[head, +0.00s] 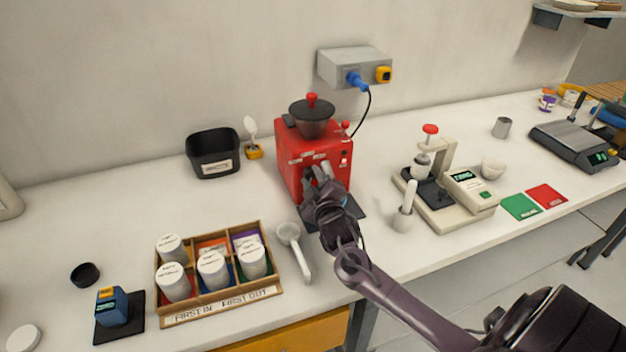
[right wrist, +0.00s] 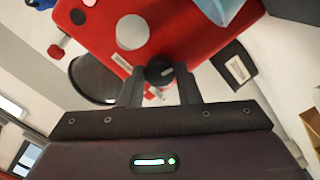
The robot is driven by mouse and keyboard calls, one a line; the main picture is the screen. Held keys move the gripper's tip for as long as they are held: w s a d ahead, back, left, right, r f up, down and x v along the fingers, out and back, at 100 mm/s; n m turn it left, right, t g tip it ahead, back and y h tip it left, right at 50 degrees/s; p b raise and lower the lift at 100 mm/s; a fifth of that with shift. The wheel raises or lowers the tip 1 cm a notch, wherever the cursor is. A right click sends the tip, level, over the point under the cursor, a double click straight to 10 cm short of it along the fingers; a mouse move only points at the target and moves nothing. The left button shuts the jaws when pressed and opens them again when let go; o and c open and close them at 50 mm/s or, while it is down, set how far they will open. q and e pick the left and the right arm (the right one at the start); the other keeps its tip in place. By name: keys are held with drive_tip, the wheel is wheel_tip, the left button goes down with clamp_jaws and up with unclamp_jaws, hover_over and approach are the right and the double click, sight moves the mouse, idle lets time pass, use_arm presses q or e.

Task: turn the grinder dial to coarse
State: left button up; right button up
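The red grinder (head: 305,150) stands against the back wall with a dark hopper on top; its red body fills the top of the right wrist view (right wrist: 185,45). The grinder dial is a small round black knob (right wrist: 159,72) on its front face. The hand hides the dial in the head view. My left gripper is not in view.
A wooden tray of white-lidded jars (head: 220,305) and a white scoop (head: 293,250) lie left of my arm. A cream press stand (head: 445,205) is at right. A black bin (head: 213,155) stands behind left. A blue plug and cord (head: 355,80) run to the wall box.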

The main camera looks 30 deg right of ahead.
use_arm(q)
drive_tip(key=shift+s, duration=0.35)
use_arm(e)
drive_tip(key=c, duration=0.4)
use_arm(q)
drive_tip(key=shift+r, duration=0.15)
use_arm(e)
drive_tip(key=shift+m, duration=0.3)
drive_tip(key=m+p, duration=0.1)
drive_tip(key=m, duration=0.2)
drive_tip(key=shift+r+m+p, duration=0.1)
drive_tip(key=shift+m+p, duration=0.2)
drive_tip(key=m+p, duration=0.1)
drive_tip(key=m, duration=0.4)
drive_tip(key=shift+y+p, duration=0.3)
drive_tip(key=shift+y, duration=0.1)
drive_tip(key=m+p, duration=0.1)
drive_tip(key=m, duration=0.5)
drive_tip(key=shift+g+y+p, duration=0.3)
drive_tip(key=shift+p, duration=0.05)
use_arm(q)
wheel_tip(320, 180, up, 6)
drive_tip(key=p, duration=0.1)
use_arm(e)
drive_tip(key=m, duration=0.5)
drive_tip(key=shift+d+y, duration=0.1)
drive_tip(key=shift+y, duration=0.2)
